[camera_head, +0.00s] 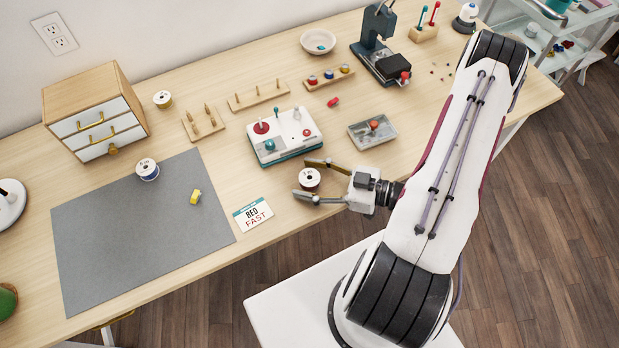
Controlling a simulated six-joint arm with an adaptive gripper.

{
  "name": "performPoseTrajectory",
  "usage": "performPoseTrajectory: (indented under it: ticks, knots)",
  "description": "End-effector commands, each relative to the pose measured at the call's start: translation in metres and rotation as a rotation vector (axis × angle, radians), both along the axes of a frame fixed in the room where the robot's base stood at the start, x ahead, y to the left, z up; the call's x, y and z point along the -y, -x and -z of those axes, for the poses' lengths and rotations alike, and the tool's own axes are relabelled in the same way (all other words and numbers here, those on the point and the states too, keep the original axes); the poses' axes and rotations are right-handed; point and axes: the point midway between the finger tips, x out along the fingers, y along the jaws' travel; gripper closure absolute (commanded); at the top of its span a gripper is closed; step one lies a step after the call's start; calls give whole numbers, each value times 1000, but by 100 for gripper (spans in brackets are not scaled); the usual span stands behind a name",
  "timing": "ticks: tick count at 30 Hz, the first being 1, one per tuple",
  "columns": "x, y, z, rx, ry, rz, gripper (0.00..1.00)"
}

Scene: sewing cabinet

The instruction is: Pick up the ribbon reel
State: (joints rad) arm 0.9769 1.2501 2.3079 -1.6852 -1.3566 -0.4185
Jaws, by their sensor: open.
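A reel (309,179) with a white top face, a dark centre hole and a dark red rim lies near the front edge of the wooden table. My gripper (306,181) is open, with one finger on the far side of this reel and the other on the near side. I cannot tell whether the fingers touch it. A second reel, white with a blue rim (148,169), lies on the grey mat. A third reel, with a yellow rim (162,99), lies beside the drawer cabinet.
A grey mat (110,240) holds a small yellow object (195,197). A card reading RED FAST (253,214) lies left of my gripper. A white and teal device (284,136) and a grey tray (356,132) stand behind it. A drawer cabinet (96,110) stands at back left.

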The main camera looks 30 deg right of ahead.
Motion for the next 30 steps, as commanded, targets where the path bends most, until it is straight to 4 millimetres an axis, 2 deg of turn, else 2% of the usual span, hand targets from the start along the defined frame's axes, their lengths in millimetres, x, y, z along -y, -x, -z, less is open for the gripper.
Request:
performPoseTrajectory:
  ticks: [11, 12, 15, 16, 30]
  knots:
    - [0, 0, 0, 0, 0, -1, 44]
    - [0, 0, 0, 0, 0, 0, 49]
    - [0, 0, 0, 0, 0, -1, 75]
    - [0, 0, 0, 0, 0, -1, 81]
    - [0, 0, -2, 0, 0, -1, 81]
